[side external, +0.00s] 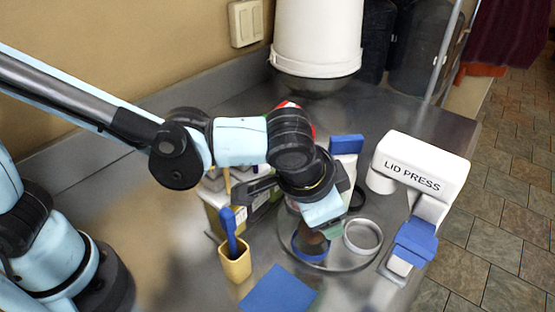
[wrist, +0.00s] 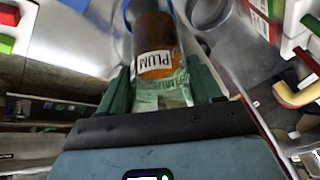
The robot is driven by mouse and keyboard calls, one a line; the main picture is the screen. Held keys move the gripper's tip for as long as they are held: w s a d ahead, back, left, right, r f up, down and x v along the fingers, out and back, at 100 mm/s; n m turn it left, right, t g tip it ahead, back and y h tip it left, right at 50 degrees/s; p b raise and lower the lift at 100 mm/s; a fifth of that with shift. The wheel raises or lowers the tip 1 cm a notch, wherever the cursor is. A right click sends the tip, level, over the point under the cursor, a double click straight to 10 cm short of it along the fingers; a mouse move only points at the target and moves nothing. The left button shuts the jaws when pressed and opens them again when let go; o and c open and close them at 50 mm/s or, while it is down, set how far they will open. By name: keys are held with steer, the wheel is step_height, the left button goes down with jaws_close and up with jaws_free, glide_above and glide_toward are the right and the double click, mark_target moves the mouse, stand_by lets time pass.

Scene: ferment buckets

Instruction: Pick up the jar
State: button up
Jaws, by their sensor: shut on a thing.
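The jar (wrist: 156,38) is amber-brown with a white label reading PLUM, and it shows at the top centre of the wrist view. My gripper (wrist: 160,82) has green fingers on either side of the jar's near end and is shut on it. In the side external view my gripper (side external: 318,226) points down over a round clear dish (side external: 338,268). There the jar is mostly hidden beneath my wrist. A blue ring (side external: 308,250) shows around the jar's lower area. I cannot tell whether the jar touches the surface.
A grey metal ring (side external: 363,237) lies right beside my gripper. The white LID PRESS (side external: 420,166) stands further right. A yellow cup (side external: 235,264) with a blue-handled tool stands left, near a blue mat (side external: 279,291). A white bucket (side external: 318,40) is at the back.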

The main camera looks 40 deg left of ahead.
step_height(320, 180, up, 15)
steer(key=shift+s+a+f+n+t, duration=0.1)
steer(key=shift+a+f+n+t, duration=0.15)
steer(key=shift+f+n, duration=1.65)
steer(key=shift+w+a+f+n+t, duration=0.15)
steer(key=shift+a+f+n, duration=0.15)
steer(key=shift+f, duration=3.2)
steer(key=shift+s+a+f+n+t, duration=0.2)
steer(key=shift+f+n, duration=0.9)
steer(key=shift+f, duration=1.6)
steer(key=shift+f, duration=1)
steer(key=o, duration=1.4)
steer(key=shift+o, duration=0.7)
